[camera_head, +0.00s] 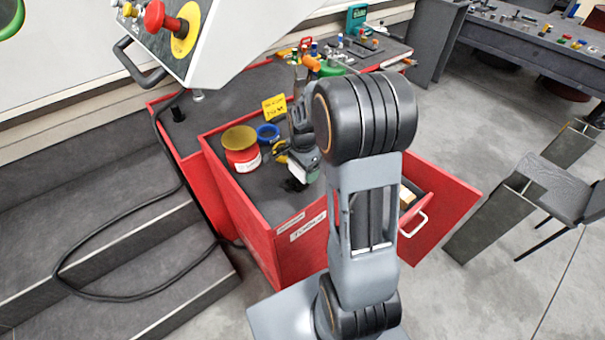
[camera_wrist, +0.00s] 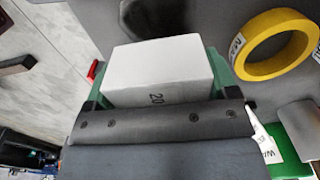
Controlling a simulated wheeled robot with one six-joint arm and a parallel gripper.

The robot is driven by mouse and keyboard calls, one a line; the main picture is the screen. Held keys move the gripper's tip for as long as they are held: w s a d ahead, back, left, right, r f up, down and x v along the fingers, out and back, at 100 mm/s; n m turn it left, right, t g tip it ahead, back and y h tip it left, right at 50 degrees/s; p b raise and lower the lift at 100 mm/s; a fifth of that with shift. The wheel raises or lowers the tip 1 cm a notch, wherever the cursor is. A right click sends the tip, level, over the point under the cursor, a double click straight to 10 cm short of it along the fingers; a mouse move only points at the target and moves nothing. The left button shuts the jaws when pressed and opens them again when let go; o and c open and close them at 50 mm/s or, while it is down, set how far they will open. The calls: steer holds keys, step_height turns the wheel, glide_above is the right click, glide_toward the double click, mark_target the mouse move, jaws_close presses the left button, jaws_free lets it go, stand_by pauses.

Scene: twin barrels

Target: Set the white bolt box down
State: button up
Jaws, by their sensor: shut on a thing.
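The white bolt box (camera_wrist: 158,78), marked "20", fills the middle of the wrist view. My gripper (camera_head: 303,168) is shut on it, with green parts of the gripper showing at either side of the box. In the head view the held box is small and mostly hidden by my gripper, over the dark top of the red tool cabinet (camera_head: 263,208). I cannot tell whether its underside touches that top.
A red container with a yellow top (camera_head: 241,155), a blue ring (camera_head: 268,133) and a yellow sign (camera_head: 274,107) stand left of my gripper. A yellow tape ring (camera_wrist: 252,68) lies close by in the wrist view. An open red drawer (camera_head: 440,215) juts out at right.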

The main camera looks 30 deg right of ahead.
steer(key=shift+w+f, duration=0.2)
steer(key=shift+f, duration=1.55)
steer(key=shift+f, duration=0.1)
steer(key=shift+f, duration=0.15)
steer(key=o, duration=1)
steer(key=shift+o, duration=0.2)
step_height(320, 180, up, 12)
steer(key=shift+f, duration=0.1)
steer(key=s+a+r+n+t, duration=0.1)
steer(key=s+a+r+n, duration=0.1)
steer(key=s+a+n, duration=0.2)
steer(key=s+a+r+n+t, duration=0.2)
steer(key=s+a+n, duration=0.3)
steer(key=s+n, duration=0.6)
steer(key=shift+a+r+n, duration=0.25)
steer(key=shift+n, duration=0.25)
